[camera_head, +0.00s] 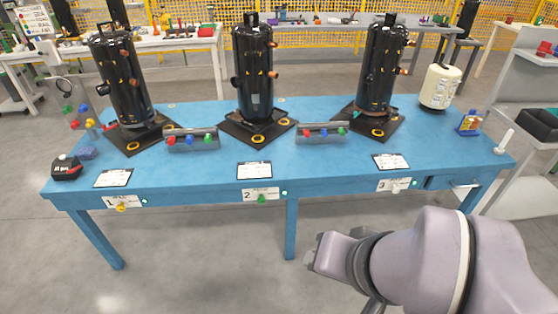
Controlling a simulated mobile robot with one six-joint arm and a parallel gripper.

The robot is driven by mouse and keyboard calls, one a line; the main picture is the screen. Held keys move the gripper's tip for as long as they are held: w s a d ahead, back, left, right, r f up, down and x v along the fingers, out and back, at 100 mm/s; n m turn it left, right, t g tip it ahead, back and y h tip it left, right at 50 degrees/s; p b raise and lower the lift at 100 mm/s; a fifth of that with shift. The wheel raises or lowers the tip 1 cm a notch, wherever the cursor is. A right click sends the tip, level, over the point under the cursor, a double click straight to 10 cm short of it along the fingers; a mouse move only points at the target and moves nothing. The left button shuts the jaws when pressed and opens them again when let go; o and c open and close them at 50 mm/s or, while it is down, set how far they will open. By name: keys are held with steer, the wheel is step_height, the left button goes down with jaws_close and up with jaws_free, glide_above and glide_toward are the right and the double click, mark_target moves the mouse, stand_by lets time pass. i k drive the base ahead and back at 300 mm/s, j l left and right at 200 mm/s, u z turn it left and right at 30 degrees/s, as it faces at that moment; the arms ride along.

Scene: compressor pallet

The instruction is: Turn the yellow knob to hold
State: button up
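My gripper (314,259) is at the lower middle, in front of the table and well to the right of the yellow knob, apart from everything. Its fingers are too small and turned away to tell whether they are open.
A green knob (262,199) and a white knob (395,188) sit at panels 2 and 3. Three black compressors (253,75) stand on the blue table (200,180). A grey shelf (525,95) is at the right. The floor in front is clear at the left.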

mark_target(120, 208)
steer(key=u, duration=1.45)
